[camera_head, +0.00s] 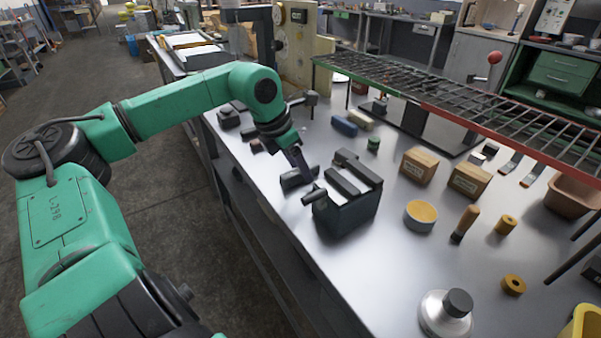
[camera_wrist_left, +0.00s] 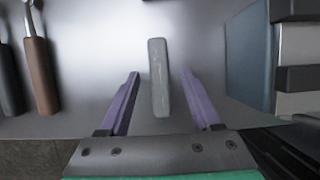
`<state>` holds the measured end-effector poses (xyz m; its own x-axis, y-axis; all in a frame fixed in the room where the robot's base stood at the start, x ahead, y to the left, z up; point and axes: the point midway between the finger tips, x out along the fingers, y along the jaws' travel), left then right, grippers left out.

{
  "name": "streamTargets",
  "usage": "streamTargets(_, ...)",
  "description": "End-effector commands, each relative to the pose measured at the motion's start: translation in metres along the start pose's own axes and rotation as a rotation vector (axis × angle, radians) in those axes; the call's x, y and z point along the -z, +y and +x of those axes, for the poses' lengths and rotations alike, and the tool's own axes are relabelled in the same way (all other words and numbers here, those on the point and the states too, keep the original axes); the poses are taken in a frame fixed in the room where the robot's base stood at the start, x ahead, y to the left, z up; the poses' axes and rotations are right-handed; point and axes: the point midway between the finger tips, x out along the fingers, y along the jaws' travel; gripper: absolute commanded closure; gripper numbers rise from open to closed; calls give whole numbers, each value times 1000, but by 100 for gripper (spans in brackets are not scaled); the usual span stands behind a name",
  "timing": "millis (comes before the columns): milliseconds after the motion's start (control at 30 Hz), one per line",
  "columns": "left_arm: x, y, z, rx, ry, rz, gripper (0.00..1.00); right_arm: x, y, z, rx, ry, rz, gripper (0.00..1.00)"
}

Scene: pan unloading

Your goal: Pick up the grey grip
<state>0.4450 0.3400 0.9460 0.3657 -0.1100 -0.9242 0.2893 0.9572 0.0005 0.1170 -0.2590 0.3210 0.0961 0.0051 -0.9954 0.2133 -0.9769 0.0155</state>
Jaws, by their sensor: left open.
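The grey grip (camera_wrist_left: 158,95) is a slim, rounded grey bar on the metal bench top in the left wrist view. It lies lengthwise between the two purple fingers of my left gripper (camera_wrist_left: 160,74), with bare bench on both sides of it. The fingers are open and apart from it. In the head view my left gripper (camera_head: 301,160) points down at the bench beside the dark vise (camera_head: 345,212). I cannot make out the grip clearly there. My right gripper is not in view.
In the left wrist view the vise (camera_wrist_left: 250,60) stands close on the right, and a brown-handled tool (camera_wrist_left: 41,75) lies left. In the head view cardboard boxes (camera_head: 419,165), a yellow-topped tin (camera_head: 420,215) and a wire rack (camera_head: 470,108) stand farther right.

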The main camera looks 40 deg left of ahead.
Motion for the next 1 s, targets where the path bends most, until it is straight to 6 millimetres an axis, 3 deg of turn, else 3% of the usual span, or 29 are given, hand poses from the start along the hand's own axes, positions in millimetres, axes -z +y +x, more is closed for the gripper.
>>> streamTargets(700, 2, 0, 4, 1, 0, 0, 35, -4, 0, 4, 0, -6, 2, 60)
streamTargets(733, 2, 0, 4, 1, 0, 0, 43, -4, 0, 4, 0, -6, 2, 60)
streamTargets(867, 2, 0, 4, 1, 0, 0, 92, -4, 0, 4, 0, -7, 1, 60)
streamTargets(900, 2, 0, 4, 1, 0, 0, 100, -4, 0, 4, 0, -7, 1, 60)
streamTargets(1000, 2, 0, 4, 1, -1, 0, 100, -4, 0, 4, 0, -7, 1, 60)
